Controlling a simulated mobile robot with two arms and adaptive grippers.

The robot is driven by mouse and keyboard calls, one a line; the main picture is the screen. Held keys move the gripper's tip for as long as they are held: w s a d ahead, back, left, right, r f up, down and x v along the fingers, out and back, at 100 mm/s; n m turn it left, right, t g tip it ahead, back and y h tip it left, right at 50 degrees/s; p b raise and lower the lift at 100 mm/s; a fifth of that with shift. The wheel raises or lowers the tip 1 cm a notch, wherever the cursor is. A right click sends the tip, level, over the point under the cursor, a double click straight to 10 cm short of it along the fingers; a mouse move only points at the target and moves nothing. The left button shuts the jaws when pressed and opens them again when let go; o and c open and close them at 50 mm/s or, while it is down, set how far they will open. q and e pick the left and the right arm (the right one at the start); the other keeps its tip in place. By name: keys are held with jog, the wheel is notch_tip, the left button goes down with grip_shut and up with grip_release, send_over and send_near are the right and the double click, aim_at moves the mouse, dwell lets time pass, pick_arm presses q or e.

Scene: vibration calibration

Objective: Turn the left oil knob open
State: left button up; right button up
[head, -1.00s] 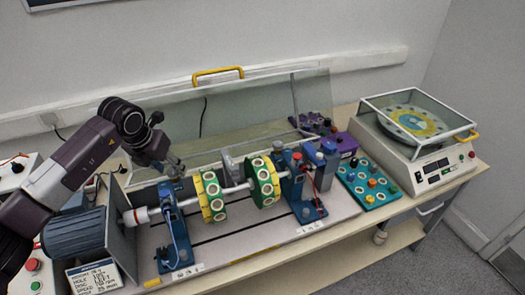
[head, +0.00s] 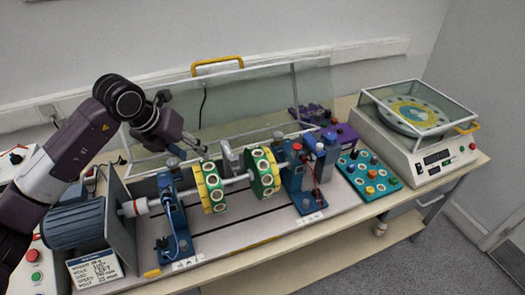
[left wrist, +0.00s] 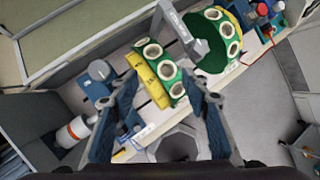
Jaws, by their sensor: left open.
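The left blue bearing stand (head: 172,215) carries a grey round knob (head: 172,163) on its top, which I take for the left oil knob. In the left wrist view the grey knob (left wrist: 99,70) lies left of the fingers, and I cannot tell how far it is turned. My left gripper (head: 198,149) hangs above and to the right of the knob, near the yellow and green disc (head: 211,188), apart from the knob. In the left wrist view the left gripper (left wrist: 160,78) has its fingers spread, with nothing between them. My right gripper is not in view.
A second green and yellow disc (head: 263,173) and right blue stand (head: 299,180) sit along the shaft. The clear cover with a yellow handle (head: 217,65) stands open behind. A motor (head: 73,225) is at left; a teal tray (head: 368,178) and balance machine (head: 420,140) are at right.

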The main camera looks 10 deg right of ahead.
pick_arm(q)
jog(key=s+d+r+h, duration=0.2)
jog(key=s+d+h, duration=0.1)
jog(key=d, duration=0.6)
jog(key=s+d+r+h, duration=0.3)
jog(key=d+h, duration=0.3)
jog(key=d, duration=0.3)
jog(key=shift+s+r+m+g, duration=0.15)
jog(key=shift+s+m+g, duration=0.25)
jog(key=shift+s, duration=0.25)
